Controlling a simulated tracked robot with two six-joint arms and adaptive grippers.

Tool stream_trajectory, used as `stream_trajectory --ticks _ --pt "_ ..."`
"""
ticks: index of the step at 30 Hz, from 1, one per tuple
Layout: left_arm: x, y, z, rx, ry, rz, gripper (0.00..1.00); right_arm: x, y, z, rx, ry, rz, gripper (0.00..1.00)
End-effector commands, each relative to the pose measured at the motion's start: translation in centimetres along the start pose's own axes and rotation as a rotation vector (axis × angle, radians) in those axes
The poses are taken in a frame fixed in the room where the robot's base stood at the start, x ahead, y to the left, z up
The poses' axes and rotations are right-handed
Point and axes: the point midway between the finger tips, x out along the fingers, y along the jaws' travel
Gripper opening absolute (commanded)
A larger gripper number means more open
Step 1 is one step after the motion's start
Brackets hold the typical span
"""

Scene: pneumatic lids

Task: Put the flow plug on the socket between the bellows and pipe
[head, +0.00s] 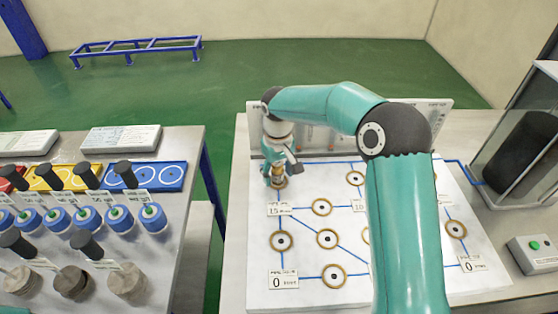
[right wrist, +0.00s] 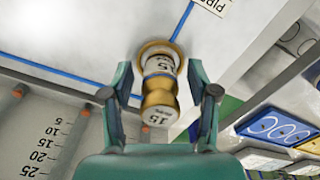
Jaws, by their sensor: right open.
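My right gripper (head: 279,174) is at the far left corner of the white board (head: 300,298). In the right wrist view its open fingers (right wrist: 160,84) stand on either side of a brass plug (right wrist: 158,92) with white bands, one marked 15. The plug stands at a brass ring socket (right wrist: 146,47) on a blue line; the fingers show no clear contact with it. In the head view the plug (head: 280,183) shows just below the gripper. Other brass ring sockets include one (head: 322,207) to the right and one (head: 281,240) nearer. My left gripper is out of view.
My right arm covers much of the board's right side. An upright panel (head: 438,117) stands behind the board. A left table holds blue-ringed parts (head: 153,217), black-handled parts and a blue tray (head: 172,175). A glass-sided case (head: 520,145) and a green-button box (head: 535,256) stand right.

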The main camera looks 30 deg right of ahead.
Motion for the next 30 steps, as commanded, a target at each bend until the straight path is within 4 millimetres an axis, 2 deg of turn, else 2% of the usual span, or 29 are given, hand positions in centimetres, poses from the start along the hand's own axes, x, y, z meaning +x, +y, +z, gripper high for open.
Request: stream_trajectory --ticks 5,12,18,23,30 --pt "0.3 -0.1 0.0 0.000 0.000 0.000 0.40 -2.3 0.0 -0.1 0.000 0.006 0.000 0.59" --pt "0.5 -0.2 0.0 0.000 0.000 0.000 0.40 -7.2 -0.1 -0.2 0.000 0.007 0.000 0.59" --pt "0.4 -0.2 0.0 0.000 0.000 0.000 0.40 -10.5 -0.1 -0.1 0.000 0.004 0.000 0.59" --pt "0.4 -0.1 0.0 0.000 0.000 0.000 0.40 -11.7 -0.1 -0.1 -0.001 0.002 0.000 0.59" --pt "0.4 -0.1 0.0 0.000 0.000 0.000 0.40 -11.8 -0.1 0.0 -0.002 0.001 0.000 0.59"
